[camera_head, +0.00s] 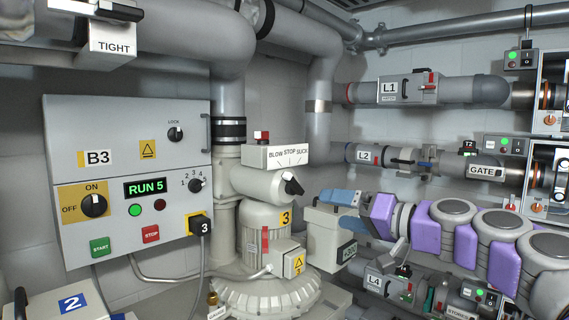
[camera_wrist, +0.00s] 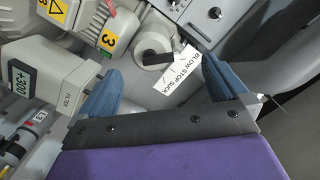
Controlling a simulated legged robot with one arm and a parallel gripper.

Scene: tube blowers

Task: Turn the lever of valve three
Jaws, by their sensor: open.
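The valve beside the yellow 3 label has a black lever (camera_head: 292,184) on the end of a light grey horizontal body. The lever points down and right. A white BLOW STOP SUCK plate (camera_head: 288,155) sits above it. In the wrist view the black lever (camera_wrist: 154,56) shows partly, beside the tilted plate (camera_wrist: 183,75), in the space ahead of my fingers. My gripper (camera_head: 346,211) has blue fingers and is to the right of the lever in the head view. In the wrist view my gripper (camera_wrist: 160,66) is open and empty, its fingers wide apart. I see no contact with the lever.
The B3 control panel (camera_head: 130,170) stands left, showing RUN 5. A grey filter box (camera_head: 322,232) stands below my gripper. A motor (camera_head: 264,222) marked 3 is under the valve. Pipes L1 (camera_head: 405,90) and L2 (camera_head: 370,155) run along the right wall.

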